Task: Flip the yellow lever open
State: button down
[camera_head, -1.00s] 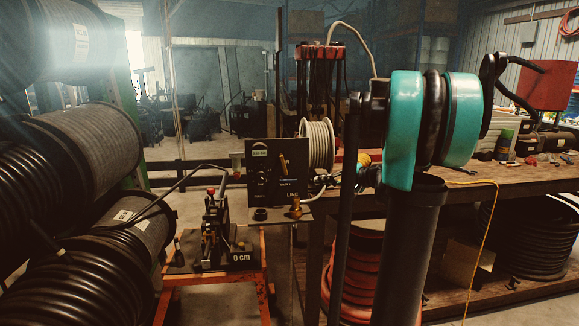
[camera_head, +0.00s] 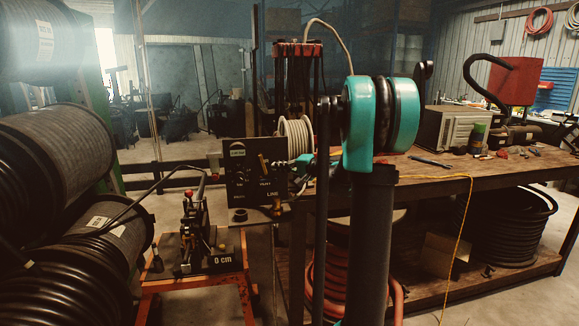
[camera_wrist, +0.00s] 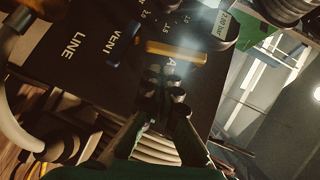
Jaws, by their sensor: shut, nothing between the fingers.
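The yellow lever (camera_head: 262,163) stands almost upright on the black control panel (camera_head: 240,186). In the wrist view the yellow lever (camera_wrist: 176,53) lies across the upper middle of the tilted panel (camera_wrist: 80,88). My gripper (camera_wrist: 166,92) is shut and empty, its fingertips just below the lever in that picture. A small gap shows between them, but I cannot tell the depth. In the head view the fingertips are too small and partly covered to make out, close to the panel's right side.
A blue handle (camera_wrist: 123,40) sits beside the yellow lever near the "VENT" label. A pale hose reel (camera_head: 297,138) stands behind the panel. The wooden workbench (camera_head: 425,188) is at the right. Hose coils (camera_head: 60,150) crowd the left.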

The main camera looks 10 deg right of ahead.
jog(key=shift+a+f, duration=0.25)
jog(key=shift+a, duration=0.5)
jog(key=shift+a+f+m+y, duration=0.3)
jog(key=shift+a+f, duration=0.3)
jog(key=shift+a, duration=0.05)
